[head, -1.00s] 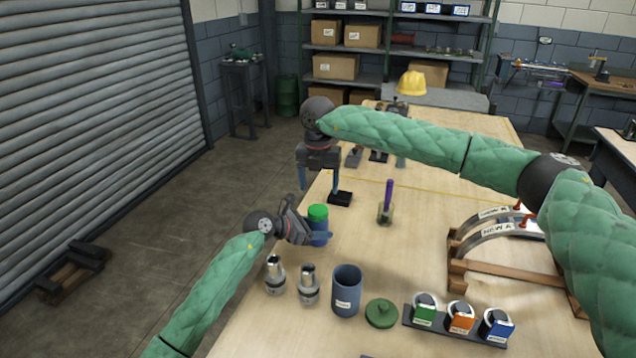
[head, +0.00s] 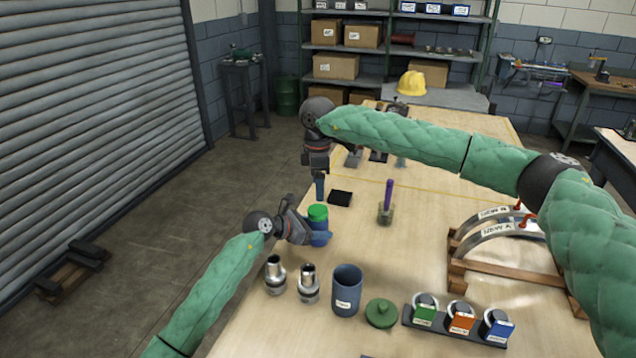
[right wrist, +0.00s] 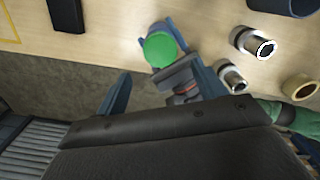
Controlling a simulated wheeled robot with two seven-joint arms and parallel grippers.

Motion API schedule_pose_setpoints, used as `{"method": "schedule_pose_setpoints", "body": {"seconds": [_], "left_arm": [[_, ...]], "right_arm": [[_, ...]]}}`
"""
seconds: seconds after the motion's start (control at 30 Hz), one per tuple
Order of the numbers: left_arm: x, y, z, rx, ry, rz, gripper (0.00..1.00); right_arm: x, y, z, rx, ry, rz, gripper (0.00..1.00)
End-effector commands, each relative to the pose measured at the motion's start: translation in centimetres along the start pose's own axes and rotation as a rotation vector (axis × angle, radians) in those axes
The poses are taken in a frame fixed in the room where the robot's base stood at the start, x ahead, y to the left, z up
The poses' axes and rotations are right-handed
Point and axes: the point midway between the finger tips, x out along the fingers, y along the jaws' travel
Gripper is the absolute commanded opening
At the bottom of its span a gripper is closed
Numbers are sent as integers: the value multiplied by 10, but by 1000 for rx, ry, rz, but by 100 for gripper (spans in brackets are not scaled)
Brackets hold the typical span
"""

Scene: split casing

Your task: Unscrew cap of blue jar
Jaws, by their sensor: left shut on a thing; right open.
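The blue jar (head: 319,236) stands upright on the wooden table near its left edge, with the green cap (head: 317,212) on top. My left gripper (head: 312,231) is shut on the jar's body from the left, below the cap. In the right wrist view the cap (right wrist: 160,49) shows from above, between my right gripper's fingers in the picture. My right gripper (head: 319,188) is open and empty, pointing down above and behind the jar, apart from the cap. In the head view its fingers line up, so the gap shows only in the right wrist view (right wrist: 160,70).
A black block (head: 340,198) lies behind the jar. A purple-handled tool (head: 388,195) stands in a small block to the right. Two metal fittings (head: 275,275), a blue-grey cup (head: 346,290) and a green lid (head: 381,313) are in front. A wooden rack (head: 500,270) is at right.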

Motion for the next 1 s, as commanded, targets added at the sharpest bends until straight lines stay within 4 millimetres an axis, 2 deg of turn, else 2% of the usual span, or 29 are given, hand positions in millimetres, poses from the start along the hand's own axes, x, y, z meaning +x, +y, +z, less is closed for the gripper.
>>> {"method": "schedule_pose_setpoints", "body": {"seconds": [0.27,0.73,1.0], "left_arm": [[0,0,1,0,-1,0,0],[0,0,1,0,-1,0,0],[0,0,1,0,-1,0,0]], "right_arm": [[8,0,0,37,-1,-1,70],[67,0,0,35,-1,-1,70],[80,0,0,34,0,0,70]]}}
